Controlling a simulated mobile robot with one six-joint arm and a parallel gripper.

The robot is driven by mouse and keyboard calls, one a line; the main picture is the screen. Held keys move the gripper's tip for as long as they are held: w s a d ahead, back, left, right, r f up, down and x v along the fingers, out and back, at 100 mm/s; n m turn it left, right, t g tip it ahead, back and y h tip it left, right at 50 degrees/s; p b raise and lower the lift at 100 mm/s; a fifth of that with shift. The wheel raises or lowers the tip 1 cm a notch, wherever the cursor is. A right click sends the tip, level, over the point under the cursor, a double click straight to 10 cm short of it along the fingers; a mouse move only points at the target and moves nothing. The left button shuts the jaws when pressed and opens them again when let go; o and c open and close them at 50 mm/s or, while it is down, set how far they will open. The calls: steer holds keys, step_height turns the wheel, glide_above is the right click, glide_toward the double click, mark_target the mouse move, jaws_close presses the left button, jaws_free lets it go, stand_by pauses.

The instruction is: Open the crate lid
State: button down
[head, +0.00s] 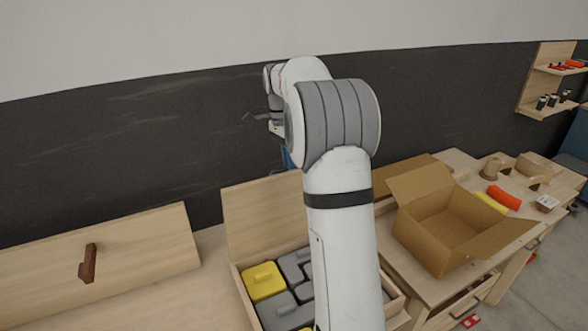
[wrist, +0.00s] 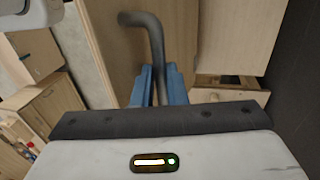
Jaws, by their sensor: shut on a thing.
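The crate (head: 243,293) stands low in the middle of the head view, holding yellow and grey blocks. Its wooden lid (head: 262,208) is raised, standing upright at the back edge. My gripper (head: 286,158) is mostly hidden behind my arm, near the lid's upper right; only a bit of blue finger shows. In the wrist view my gripper (wrist: 157,76) has its blue fingers shut on a dark grey bent handle (wrist: 150,28). The handle lies in front of a pale wooden panel (wrist: 112,52); where it joins is not clear.
A wooden panel (head: 110,262) with a brown handle (head: 88,263) is at the left. An open cardboard box (head: 425,235) stands on the bench to the right, with yellow and red pieces (head: 503,197) behind it. My arm hides the crate's right part.

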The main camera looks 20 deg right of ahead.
steer(key=w+f+g, duration=0.1)
steer(key=w+g, duration=0.2)
steer(key=w, duration=0.4)
steer(key=shift+w+a+f, duration=0.3)
steer(key=shift+w+f, duration=0.05)
stand_by(0.4)
steer(key=c, duration=1.8)
jaws_free()
steer(key=o, duration=0.3)
steer(key=shift+w, duration=0.3)
steer(key=shift+o, duration=0.2)
steer(key=shift+s+r+p, duration=0.15)
steer(key=shift+r+p, duration=0.05)
steer(key=shift+p, duration=0.1)
